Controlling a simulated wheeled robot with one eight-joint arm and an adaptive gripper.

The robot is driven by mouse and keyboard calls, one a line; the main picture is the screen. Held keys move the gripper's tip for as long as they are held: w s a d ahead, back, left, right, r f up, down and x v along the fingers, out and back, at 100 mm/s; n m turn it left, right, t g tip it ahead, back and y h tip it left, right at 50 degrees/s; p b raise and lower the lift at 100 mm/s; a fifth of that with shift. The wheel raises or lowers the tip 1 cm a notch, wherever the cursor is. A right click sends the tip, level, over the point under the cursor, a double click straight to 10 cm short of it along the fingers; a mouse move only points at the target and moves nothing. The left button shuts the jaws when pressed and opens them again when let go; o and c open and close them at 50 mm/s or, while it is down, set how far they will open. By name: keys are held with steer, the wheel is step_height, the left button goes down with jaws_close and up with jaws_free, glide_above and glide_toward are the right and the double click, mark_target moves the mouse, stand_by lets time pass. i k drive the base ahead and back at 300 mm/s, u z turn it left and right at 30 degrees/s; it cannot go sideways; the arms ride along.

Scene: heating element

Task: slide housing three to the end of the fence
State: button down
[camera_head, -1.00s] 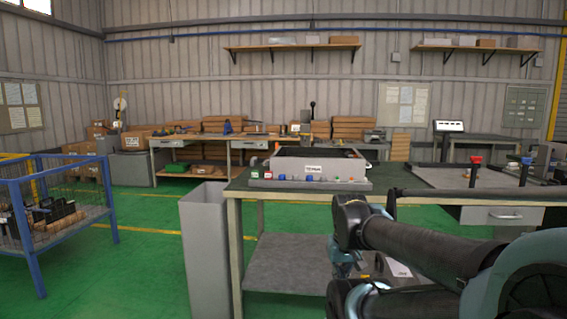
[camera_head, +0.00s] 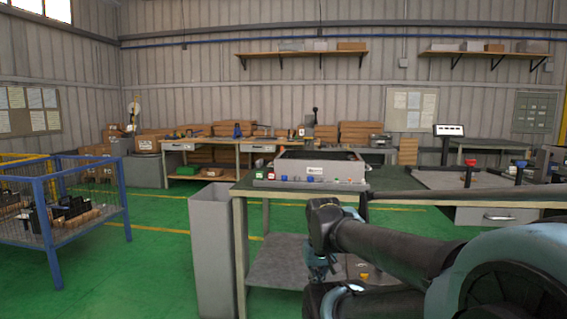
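No part is clearly recognisable as housing three, and I cannot pick out the fence for certain. On the green-topped bench (camera_head: 215,184) stands a grey box (camera_head: 312,171) with a white label. A row of small coloured parts sits along its front, among them a green one (camera_head: 259,163), a red one (camera_head: 270,177) and a blue one (camera_head: 283,178); they are too small to identify. My gripper (camera_head: 318,264) hangs at the end of my dark arm, in front of the bench's near side and below its top. Its fingers are too small and dark to read.
A grey bin (camera_head: 212,250) stands against the bench's left end. A blue-framed mesh cart (camera_head: 50,222) holding dark and brown parts is at the left. Green floor between them is free. A red-handled tool (camera_head: 468,172) stands on the grey surface at the right.

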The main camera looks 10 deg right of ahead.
mark_target(344, 165)
steer(key=i, duration=1)
